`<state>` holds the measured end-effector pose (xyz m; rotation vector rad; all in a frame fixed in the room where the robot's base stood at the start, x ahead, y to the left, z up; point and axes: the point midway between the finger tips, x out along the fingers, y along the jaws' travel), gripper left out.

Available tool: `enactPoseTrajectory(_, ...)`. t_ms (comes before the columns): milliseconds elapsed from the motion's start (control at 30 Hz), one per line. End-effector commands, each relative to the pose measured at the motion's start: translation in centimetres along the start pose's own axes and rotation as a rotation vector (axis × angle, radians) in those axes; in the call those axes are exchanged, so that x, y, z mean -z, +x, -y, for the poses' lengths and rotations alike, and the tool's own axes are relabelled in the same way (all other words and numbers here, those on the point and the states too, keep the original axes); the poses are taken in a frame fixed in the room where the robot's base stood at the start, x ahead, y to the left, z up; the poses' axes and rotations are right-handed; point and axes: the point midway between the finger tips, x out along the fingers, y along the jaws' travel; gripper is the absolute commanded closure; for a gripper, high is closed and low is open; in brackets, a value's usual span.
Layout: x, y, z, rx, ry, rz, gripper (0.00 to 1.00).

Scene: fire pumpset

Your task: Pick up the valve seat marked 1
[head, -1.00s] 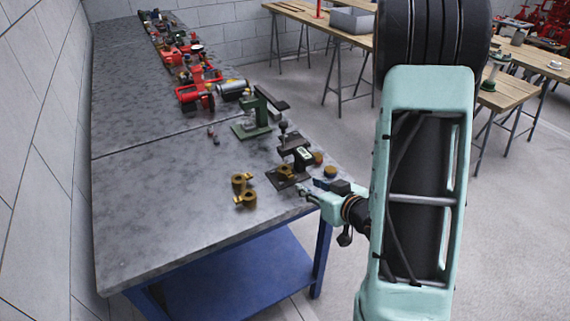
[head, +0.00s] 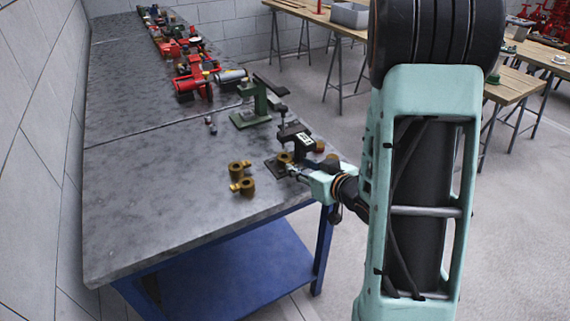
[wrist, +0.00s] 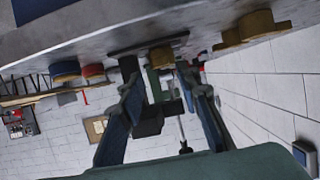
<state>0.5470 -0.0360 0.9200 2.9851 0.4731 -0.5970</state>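Several brass-coloured round parts lie near the right end of the grey workbench. Two with side lugs, a rear one (head: 237,169) and a front one (head: 246,187), stand close together on the bare top. Another brass part (head: 284,158) is on a dark plate by my gripper (head: 291,170). A brass part also shows ahead of my gripper (wrist: 160,85) in the wrist view (wrist: 161,57). The fingers are apart with no part gripped between them. I cannot read any number, so I cannot tell which part is the valve seat marked 1.
A dark press-like device (head: 294,135) stands close beyond my gripper, and a green stand (head: 252,110) is farther back. Another brownish part (head: 319,146) sits by the bench edge. The left and front bench top is clear.

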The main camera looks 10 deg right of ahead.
Motion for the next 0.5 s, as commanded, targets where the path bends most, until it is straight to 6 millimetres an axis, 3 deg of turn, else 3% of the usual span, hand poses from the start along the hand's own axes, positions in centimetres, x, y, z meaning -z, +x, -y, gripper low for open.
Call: enactPoseTrajectory(500,-0.4,5.2,0.3,0.000,-0.002,0.000,0.69)
